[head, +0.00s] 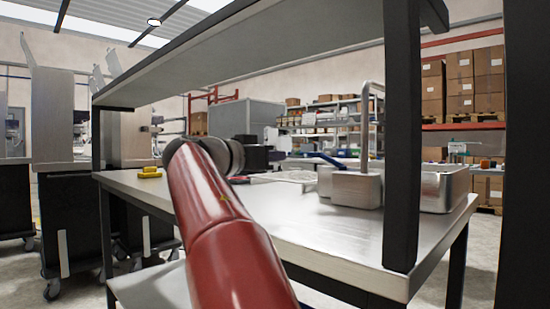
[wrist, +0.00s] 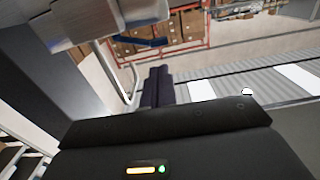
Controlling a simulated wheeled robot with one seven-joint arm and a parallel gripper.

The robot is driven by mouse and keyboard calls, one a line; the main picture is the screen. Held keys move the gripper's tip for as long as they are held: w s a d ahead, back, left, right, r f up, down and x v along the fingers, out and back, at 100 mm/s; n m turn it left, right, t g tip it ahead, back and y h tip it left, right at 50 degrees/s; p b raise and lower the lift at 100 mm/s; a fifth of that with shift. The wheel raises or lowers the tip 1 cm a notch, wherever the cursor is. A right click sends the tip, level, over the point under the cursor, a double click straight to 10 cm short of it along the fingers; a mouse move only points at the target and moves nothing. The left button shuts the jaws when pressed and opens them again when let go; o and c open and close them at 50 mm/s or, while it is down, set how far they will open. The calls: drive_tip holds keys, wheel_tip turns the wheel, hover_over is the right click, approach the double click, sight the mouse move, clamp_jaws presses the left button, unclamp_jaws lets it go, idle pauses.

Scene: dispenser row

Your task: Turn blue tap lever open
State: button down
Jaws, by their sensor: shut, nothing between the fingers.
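The blue tap lever (head: 331,161) shows in the head view just right of my gripper, above the metal basin (head: 352,187). In the wrist view the lever (wrist: 146,42) is a blue bar beyond the fingertips, beside a grey metal body (wrist: 115,18). My gripper (head: 284,153) is shut and empty, left of the lever in the head view. Its dark fingers (wrist: 158,72) are together in the wrist view, with a gap in the picture between them and the lever. I cannot tell whether they touch it.
A curved metal spout (head: 365,100) rises from the basin. A metal tray (head: 443,188) stands to its right. A black post (head: 402,130) and an overhead shelf (head: 250,55) frame the bench. A yellow object (head: 150,172) lies on the bench at left.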

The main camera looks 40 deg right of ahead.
sight(311, 154)
drive_tip(key=d, duration=0.3)
drive_tip(key=d+p, duration=0.1)
drive_tip(key=d, duration=0.6)
drive_tip(key=shift+w+d+p, duration=0.25)
drive_tip(key=shift+w+p, duration=0.05)
drive_tip(key=shift+w, duration=0.1)
drive_tip(key=shift+w, duration=0.15)
